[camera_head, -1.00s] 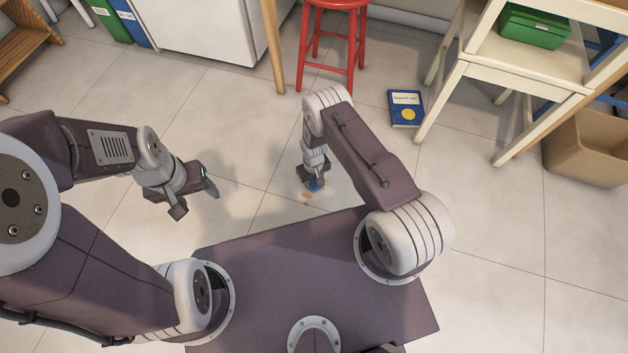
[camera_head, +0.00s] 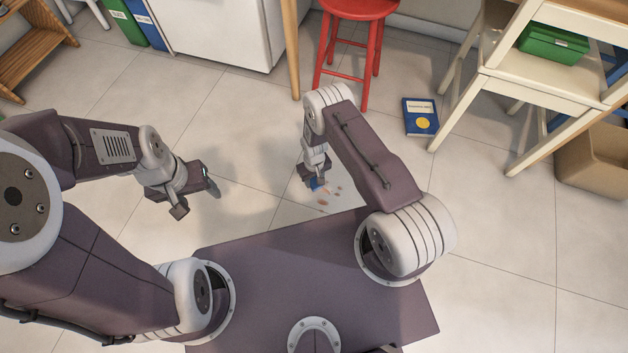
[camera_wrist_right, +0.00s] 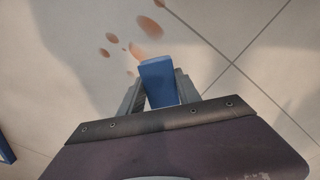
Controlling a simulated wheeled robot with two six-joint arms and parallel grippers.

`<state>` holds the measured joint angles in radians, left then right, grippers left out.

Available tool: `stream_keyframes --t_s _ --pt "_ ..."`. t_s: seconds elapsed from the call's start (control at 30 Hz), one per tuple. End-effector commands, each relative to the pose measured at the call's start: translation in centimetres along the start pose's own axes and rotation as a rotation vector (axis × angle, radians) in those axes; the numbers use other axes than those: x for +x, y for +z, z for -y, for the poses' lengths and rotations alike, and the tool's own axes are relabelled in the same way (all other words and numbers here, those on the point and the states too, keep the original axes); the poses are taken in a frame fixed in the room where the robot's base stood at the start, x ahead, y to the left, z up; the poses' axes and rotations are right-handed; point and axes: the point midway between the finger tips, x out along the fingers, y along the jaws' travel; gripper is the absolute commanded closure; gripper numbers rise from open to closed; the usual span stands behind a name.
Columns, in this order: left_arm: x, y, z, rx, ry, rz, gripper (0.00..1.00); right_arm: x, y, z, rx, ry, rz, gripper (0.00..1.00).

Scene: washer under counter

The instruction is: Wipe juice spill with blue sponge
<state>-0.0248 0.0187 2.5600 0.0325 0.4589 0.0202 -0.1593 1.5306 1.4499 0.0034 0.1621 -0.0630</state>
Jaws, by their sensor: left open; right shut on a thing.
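The blue sponge (camera_wrist_right: 158,82) is between the fingers of my right gripper (camera_wrist_right: 160,88), which is shut on it. In the head view the sponge (camera_head: 315,184) is a small blue patch at the tip of my right gripper (camera_head: 314,181), low over the floor. The juice spill (camera_wrist_right: 146,48) is several orange-brown blots on the pale tile, just ahead of and beside the sponge. It also shows in the head view (camera_head: 323,202). Whether the sponge touches the floor I cannot tell. My left gripper (camera_head: 197,196) is open and empty, left of the spill.
A red stool (camera_head: 357,10) stands behind the right arm. A blue book (camera_head: 420,116) lies on the floor to its right. A cream step shelf (camera_head: 540,72) with a green box (camera_head: 553,44) and a brown bin (camera_head: 597,160) are at the right. Floor between the grippers is clear.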

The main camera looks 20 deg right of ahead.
Motion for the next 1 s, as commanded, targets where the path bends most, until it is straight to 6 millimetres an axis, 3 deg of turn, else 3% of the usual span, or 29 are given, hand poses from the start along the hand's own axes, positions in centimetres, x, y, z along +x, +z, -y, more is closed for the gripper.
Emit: stream_keyframes --t_s 0.43,0.87,1.0 --pt "-3.5 -0.4 -0.1 0.000 0.000 0.000 0.39 -4.3 -0.3 -0.2 0.001 0.000 0.000 1.00" --pt "-3.7 -0.4 -0.1 0.000 0.000 0.000 0.39 -4.6 -0.3 -0.2 0.003 0.000 0.000 1.00" --pt "-3.7 -0.4 -0.1 0.000 0.000 0.000 0.39 -4.6 0.9 -0.1 0.010 0.000 0.003 1.00"
